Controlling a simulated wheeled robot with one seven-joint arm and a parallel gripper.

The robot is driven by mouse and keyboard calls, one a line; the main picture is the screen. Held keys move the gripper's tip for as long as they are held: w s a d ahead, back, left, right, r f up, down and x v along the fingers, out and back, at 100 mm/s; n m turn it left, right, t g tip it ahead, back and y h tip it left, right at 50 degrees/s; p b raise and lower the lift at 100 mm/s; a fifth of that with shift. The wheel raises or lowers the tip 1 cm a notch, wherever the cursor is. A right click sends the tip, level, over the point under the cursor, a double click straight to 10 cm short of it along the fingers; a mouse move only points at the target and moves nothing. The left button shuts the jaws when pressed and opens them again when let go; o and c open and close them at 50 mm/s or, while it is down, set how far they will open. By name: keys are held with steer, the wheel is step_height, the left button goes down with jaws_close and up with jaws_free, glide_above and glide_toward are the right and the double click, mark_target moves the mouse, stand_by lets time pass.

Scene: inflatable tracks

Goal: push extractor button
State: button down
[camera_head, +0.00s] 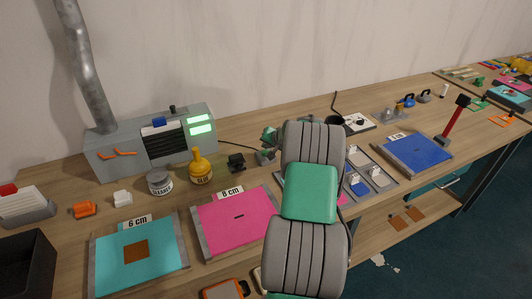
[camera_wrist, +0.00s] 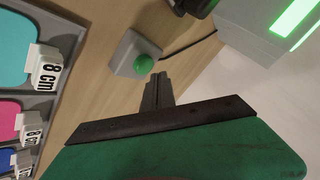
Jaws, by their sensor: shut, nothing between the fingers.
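The extractor (camera_head: 150,142) is a grey box with a dark grille, two lit green panels and a metal pipe rising from it. It stands against the wall in the head view. Its lit corner (camera_wrist: 275,25) shows at upper right in the wrist view. A small grey box (camera_wrist: 128,52) with a round green button (camera_wrist: 144,65) sits on the table, with a black cable running towards the extractor. My gripper (camera_wrist: 160,76) is shut and empty, its fingertips just beside the button in the picture. I cannot tell whether they touch. In the head view my arm partly covers this spot.
A black object (camera_head: 236,162) and a yellow bottle (camera_head: 200,168) stand left of the button box. A pink panel (camera_head: 225,228) and a cyan panel (camera_head: 110,262) lie in front. A grey tray (camera_head: 385,190) with coloured pieces lies to the right, partly behind my arm.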

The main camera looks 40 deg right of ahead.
steer(key=shift+f+b, duration=0.45)
steer(key=shift+b, duration=0.05)
steer(key=shift+f+b, duration=0.5)
stand_by(0.4)
steer(key=shift+r, duration=0.15)
steer(key=shift+r+p, duration=0.35)
steer(key=shift+r, duration=0.45)
step_height(320, 180, up, 6)
steer(key=shift+p, duration=1.2)
